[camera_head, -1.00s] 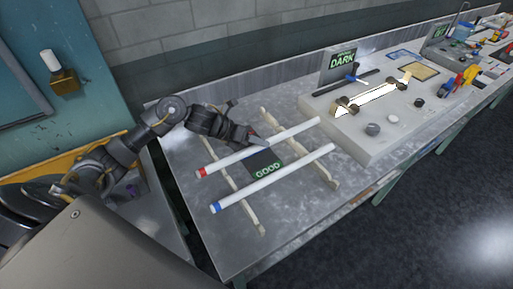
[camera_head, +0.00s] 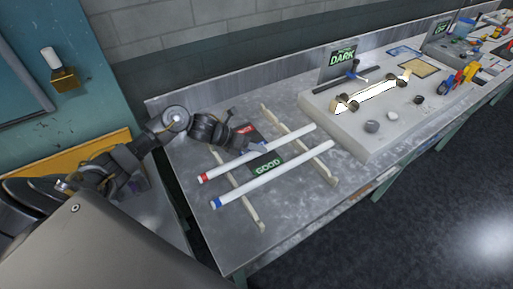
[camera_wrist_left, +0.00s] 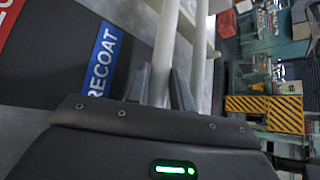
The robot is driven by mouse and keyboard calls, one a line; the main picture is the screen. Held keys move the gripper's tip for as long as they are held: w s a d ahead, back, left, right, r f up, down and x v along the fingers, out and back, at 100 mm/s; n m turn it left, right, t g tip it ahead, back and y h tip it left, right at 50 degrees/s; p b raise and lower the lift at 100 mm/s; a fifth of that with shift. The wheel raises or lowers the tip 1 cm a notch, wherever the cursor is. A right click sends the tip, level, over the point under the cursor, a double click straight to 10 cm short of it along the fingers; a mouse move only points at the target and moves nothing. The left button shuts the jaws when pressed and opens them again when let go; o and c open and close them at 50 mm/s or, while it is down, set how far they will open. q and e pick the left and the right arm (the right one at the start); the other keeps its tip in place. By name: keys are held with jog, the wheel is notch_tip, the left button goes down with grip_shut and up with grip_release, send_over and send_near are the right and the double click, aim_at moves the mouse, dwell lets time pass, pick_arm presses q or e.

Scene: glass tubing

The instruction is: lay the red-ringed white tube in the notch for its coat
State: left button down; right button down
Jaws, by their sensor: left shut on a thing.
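The red-ringed white tube (camera_head: 285,142) lies across the two notched rails, its red end to the left; I cannot tell whether it rests in notches or hangs just above. My left gripper (camera_head: 260,149) is shut on it near its middle. In the left wrist view the fingers (camera_wrist_left: 162,88) stand on either side of the tube (camera_wrist_left: 167,40). The left rail (camera_head: 249,207) and right rail (camera_head: 322,166) are pale strips; their notches are too small to make out. A blue-ringed white tube (camera_head: 275,174) lies alongside, nearer the table's front. My right gripper is not in view.
A dark mat (camera_head: 247,138) between the rails has a red label and a green GOOD label; the wrist view shows a blue label (camera_wrist_left: 104,60) ending in RECOAT. A grey lamp-lit bench unit (camera_head: 360,140) with knobs stands to the right. The front table strip is clear.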

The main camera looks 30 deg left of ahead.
pick_arm(q)
jog(key=shift+f, duration=0.2)
jog(key=c, duration=1.2)
grip_release()
jog(key=shift+c, duration=0.2)
jog(key=shift+r, duration=0.1)
jog(key=shift+r, duration=0.25)
jog(key=shift+r+p, duration=0.45)
jog(key=shift+p, duration=0.35)
jog(key=b+v, duration=0.3)
jog(key=v, duration=0.9)
jog(key=shift+f+b, duration=0.15)
jog(key=shift+b, duration=0.2)
